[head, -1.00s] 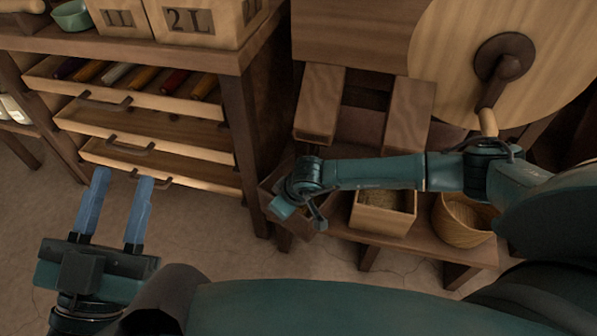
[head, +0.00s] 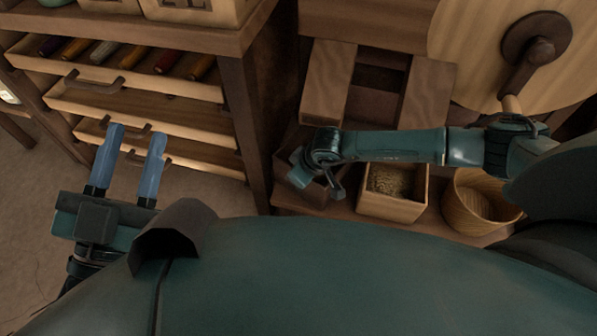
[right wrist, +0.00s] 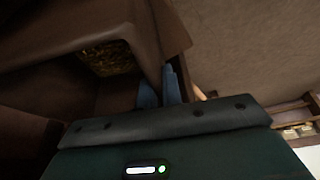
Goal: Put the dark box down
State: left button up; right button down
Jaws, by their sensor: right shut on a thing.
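The dark box (right wrist: 146,35) fills the upper left of the right wrist view, with some grain-like stuff inside it. My right gripper (right wrist: 161,82) has its two blue fingers on either side of the box's wall and is shut on it. In the head view the dark box (head: 290,148) is mostly hidden behind my right wrist, at the left end of the low bench. I cannot tell whether its bottom touches the bench. My left gripper (head: 137,133) is open and empty, in front of the drawers.
A pale wooden box (head: 393,208) with grain and a round woven basket (head: 480,205) stand on the low bench (head: 440,232), right of my right wrist. Drawers (head: 150,110) stand partly open at left. A large wooden wheel with a crank (head: 530,45) rises at upper right.

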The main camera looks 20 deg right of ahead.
jog(key=shift+f, duration=0.15)
pick_arm(q)
jog(key=shift+r, duration=0.25)
pick_arm(e)
jog(key=c, duration=1.6)
grip_release()
jog(key=shift+o, duration=0.2)
